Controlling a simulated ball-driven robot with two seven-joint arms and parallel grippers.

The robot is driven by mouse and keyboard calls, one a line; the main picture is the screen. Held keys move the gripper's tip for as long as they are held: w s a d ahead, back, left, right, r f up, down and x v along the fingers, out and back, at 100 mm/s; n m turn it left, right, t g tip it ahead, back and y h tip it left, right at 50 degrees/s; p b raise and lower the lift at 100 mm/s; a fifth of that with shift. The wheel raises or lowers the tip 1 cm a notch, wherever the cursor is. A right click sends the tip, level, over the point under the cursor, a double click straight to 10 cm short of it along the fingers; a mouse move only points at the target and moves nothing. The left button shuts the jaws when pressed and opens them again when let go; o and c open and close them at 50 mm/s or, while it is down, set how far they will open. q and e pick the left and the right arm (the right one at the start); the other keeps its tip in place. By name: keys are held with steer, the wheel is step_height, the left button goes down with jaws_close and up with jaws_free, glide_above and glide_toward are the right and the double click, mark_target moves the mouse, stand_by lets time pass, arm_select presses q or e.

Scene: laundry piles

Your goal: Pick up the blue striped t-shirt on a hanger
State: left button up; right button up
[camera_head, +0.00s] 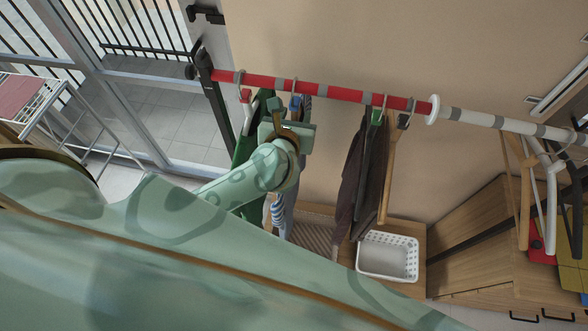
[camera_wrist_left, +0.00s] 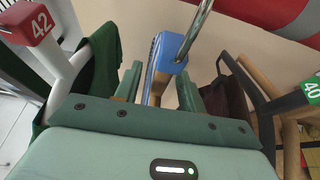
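My left gripper (camera_head: 284,114) is at the red part of the clothes rail, in front of a hanger with a blue tag (camera_head: 295,102). In the left wrist view my gripper (camera_wrist_left: 160,78) is open, one green finger on each side of that hanger, with gaps showing. The blue tag (camera_wrist_left: 170,52) sits under the metal hook, and a bluish garment edge shows beside it. In the head view, part of a blue-and-white striped shirt (camera_head: 277,215) hangs below my arm. My arm hides most of it. My right gripper is not in view.
The red rail (camera_head: 325,91) runs above. A green garment on a hanger with a red tag (camera_wrist_left: 38,25) hangs close on the left. Dark clothes (camera_head: 362,170) hang to the right, one hanger tagged green (camera_wrist_left: 312,90). A white basket (camera_head: 388,255) stands below.

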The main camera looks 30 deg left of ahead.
arm_select(q)
steer(key=shift+x, duration=1.1)
steer(key=shift+s, duration=0.15)
steer(key=c, duration=0.3)
jaws_close()
steer(key=shift+r, duration=0.1)
